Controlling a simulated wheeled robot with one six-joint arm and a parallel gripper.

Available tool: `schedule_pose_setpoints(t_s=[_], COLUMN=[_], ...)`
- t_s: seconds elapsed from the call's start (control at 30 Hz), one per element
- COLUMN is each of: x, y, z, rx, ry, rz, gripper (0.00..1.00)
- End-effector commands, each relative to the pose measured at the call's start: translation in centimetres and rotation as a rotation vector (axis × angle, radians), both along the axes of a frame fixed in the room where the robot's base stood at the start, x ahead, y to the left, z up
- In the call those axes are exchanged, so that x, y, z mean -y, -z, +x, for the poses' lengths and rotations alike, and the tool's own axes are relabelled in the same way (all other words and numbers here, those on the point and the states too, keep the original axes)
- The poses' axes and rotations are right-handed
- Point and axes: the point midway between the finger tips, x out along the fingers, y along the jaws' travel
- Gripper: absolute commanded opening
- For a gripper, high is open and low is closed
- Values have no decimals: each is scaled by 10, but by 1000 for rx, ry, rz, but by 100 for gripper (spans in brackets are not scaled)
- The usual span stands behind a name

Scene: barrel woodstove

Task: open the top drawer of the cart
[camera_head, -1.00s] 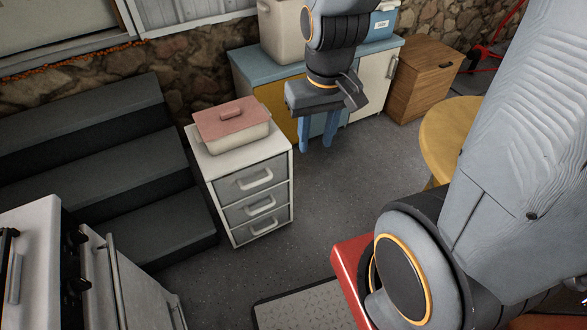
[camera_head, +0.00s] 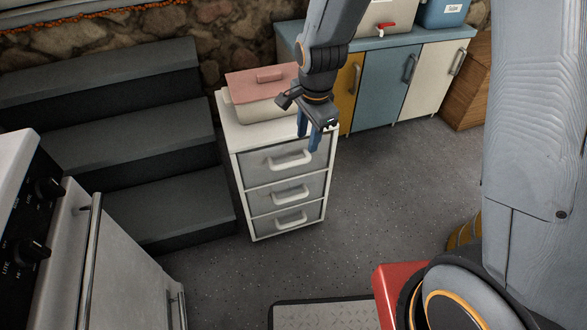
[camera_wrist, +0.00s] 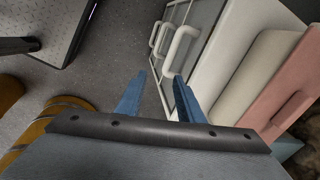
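The cart (camera_head: 232,155) is a white frame with three grey drawers with white handles, standing in the middle of the head view. Its top drawer (camera_head: 262,160) looks shut, and its white handle (camera_head: 290,159) faces the front. My gripper (camera_head: 308,135), with two blue fingers, hangs close to the top drawer's front, above and near the right end of the handle. In the wrist view the blue fingers (camera_wrist: 156,97) are apart with nothing between them. The top handle (camera_wrist: 180,45) shows just beyond the right finger, and the drawer fronts lie behind it.
A cream dish with a pink lid (camera_head: 262,82) stands on the cart. Dark steps (camera_head: 150,145) are at its left, a stove (camera_head: 50,230) at the lower left. A cabinet (camera_head: 385,80) stands behind right. The floor (camera_head: 390,175) right of the cart is clear.

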Motion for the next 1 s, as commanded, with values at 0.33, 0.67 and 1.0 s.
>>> schedule_pose_setpoints(t_s=[0.33,0.67,1.0], x=[-30,-32,-33], y=[56,101,128], z=[25,33,39], rx=[0,-2,1], ry=[191,193,193], rz=[47,47,48], gripper=[34,34,34])
